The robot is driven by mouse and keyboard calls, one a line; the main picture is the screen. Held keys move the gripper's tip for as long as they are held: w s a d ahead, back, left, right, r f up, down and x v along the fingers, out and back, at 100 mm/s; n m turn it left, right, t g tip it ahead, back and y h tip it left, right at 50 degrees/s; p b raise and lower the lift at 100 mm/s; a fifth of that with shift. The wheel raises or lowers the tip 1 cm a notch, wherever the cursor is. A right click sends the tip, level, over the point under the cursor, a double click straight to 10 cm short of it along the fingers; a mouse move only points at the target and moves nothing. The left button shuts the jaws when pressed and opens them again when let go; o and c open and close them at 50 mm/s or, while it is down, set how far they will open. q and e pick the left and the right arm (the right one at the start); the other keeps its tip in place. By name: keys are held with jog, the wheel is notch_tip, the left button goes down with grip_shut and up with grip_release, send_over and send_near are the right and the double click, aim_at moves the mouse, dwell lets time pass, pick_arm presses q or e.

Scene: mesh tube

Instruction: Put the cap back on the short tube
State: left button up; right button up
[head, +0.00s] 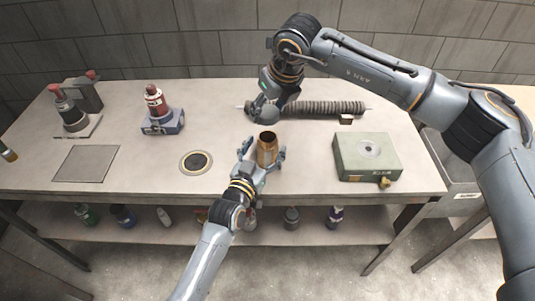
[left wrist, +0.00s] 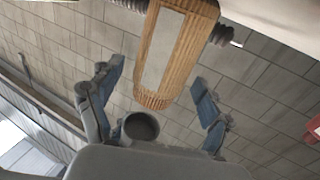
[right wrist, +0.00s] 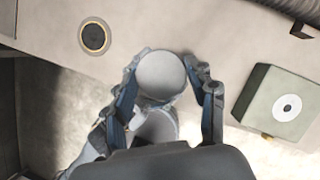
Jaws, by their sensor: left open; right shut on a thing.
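The short tube (head: 267,152) is brown, upright and open at its dark top, near the table's front edge. In the left wrist view the short tube (left wrist: 165,55) appears upside down with a pale label. My left gripper (head: 263,149) is open, with a finger on each side of the tube. My right gripper (head: 266,114) is above and behind the tube, shut on the grey round cap (right wrist: 160,75). The hollow underside of the cap (left wrist: 140,127) shows in the left wrist view. The cap is off the tube; the tube is hidden in the right wrist view.
A ribbed rod (head: 330,107) lies behind. A green box (head: 367,157) with a pale disc is at right. A black-centred ring (head: 195,162) is left of the tube. A red bottle (head: 155,100) in a blue holder stands farther left.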

pick_arm(q)
grip_shut()
pick_arm(e)
send_over(269, 132)
jog(key=s, duration=0.3)
jog(key=shift+w+f, duration=0.1)
jog(key=shift+f, duration=2.4)
jog(key=shift+f, duration=0.85)
jog(key=shift+f, duration=0.6)
